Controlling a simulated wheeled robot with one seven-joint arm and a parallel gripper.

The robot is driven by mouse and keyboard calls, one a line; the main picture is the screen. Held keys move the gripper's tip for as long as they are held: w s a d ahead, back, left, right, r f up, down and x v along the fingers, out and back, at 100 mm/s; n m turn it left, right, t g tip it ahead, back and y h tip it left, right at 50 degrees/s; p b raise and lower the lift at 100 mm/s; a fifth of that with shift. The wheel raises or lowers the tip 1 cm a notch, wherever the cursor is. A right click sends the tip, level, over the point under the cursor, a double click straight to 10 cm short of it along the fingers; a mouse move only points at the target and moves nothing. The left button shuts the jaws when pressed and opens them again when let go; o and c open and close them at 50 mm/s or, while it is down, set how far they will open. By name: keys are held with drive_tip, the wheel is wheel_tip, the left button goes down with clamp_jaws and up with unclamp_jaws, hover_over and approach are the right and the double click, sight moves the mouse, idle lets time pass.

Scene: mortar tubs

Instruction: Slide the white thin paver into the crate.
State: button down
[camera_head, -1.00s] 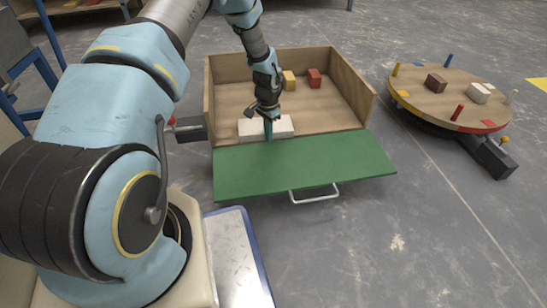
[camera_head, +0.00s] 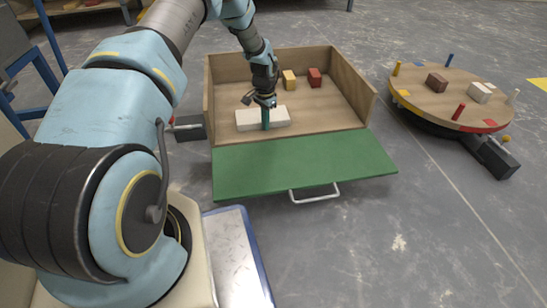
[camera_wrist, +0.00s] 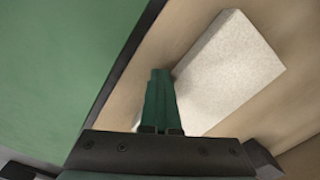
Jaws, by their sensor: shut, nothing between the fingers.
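The white thin paver (camera_head: 246,119) lies flat on the floor of the wooden crate (camera_head: 330,109), just inside its open front edge. It also shows in the wrist view (camera_wrist: 230,65), pale and speckled. My gripper (camera_head: 266,127) is shut, with its green fingers pointing down at the paver's front side. In the wrist view the fingertips (camera_wrist: 161,75) are at the long edge of the paver, nothing held between them. I cannot tell whether they touch it. Part of the paver is hidden behind the fingers.
The crate's green flap (camera_head: 300,165) lies folded down in front, with a metal handle (camera_head: 315,194). A yellow block (camera_head: 289,80) and a red block (camera_head: 314,77) sit deeper in the crate. A round wooden turntable (camera_head: 440,90) with blocks and pegs stands to the right.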

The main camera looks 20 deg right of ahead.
drive_tip(key=shift+w+d, duration=0.1)
drive_tip(key=shift+w, duration=0.8)
drive_tip(key=shift+w+d+b, duration=0.1)
drive_tip(key=shift+w+b, duration=0.35)
drive_tip(key=shift+w, duration=0.2)
wheel_tip(320, 180, up, 9)
drive_tip(key=s+p, duration=0.2)
drive_tip(key=p, duration=0.6)
